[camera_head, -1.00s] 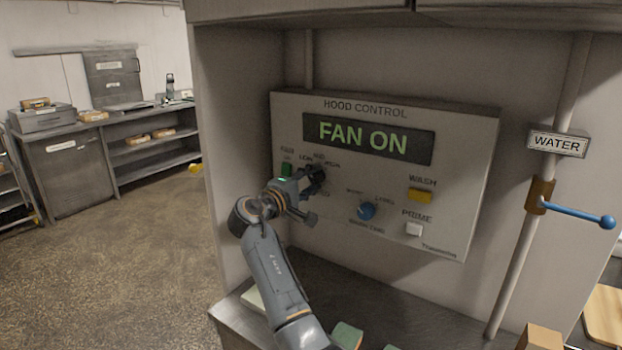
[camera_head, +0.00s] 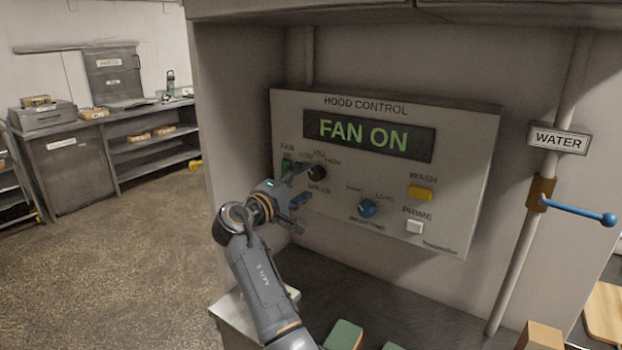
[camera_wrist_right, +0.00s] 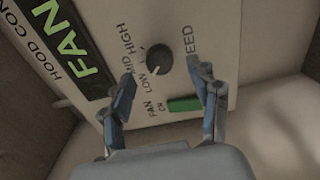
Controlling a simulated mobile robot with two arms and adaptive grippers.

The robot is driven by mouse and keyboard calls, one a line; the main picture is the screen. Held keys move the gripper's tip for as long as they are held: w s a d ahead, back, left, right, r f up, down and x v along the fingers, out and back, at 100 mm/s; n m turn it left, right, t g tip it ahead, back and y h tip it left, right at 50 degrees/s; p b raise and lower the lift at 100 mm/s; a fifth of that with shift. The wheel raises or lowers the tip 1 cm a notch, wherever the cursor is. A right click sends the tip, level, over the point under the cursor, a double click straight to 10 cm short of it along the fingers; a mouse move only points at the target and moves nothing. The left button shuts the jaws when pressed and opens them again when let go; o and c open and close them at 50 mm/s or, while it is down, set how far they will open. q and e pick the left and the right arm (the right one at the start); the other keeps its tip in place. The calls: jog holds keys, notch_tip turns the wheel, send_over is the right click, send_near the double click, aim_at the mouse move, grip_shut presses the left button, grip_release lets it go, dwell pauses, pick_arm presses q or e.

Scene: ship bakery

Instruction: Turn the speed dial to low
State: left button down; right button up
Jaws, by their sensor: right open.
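The speed dial (camera_head: 317,172) is a dark round knob on the hood control panel (camera_head: 452,205), with LOW, MID and HIGH around it. It also shows in the right wrist view (camera_wrist_right: 158,61), just beyond the fingertips. I cannot surely read its pointer. My right gripper (camera_head: 299,187) is open and empty, just left of and below the dial in the head view. In the wrist view its fingers (camera_wrist_right: 167,77) are spread to either side, with the dial apart from them. The display (camera_head: 420,146) reads FAN ON. My left gripper is not in view.
The green fan switch (camera_head: 287,166) is close to the gripper, left of the dial. A blue knob (camera_head: 367,208), yellow wash button (camera_head: 420,194) and white prime button (camera_head: 414,227) are on the panel too. A blue-handled water valve (camera_head: 575,211) is at the right.

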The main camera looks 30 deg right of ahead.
jog(key=v, duration=0.8)
jog(key=shift+d, duration=0.1)
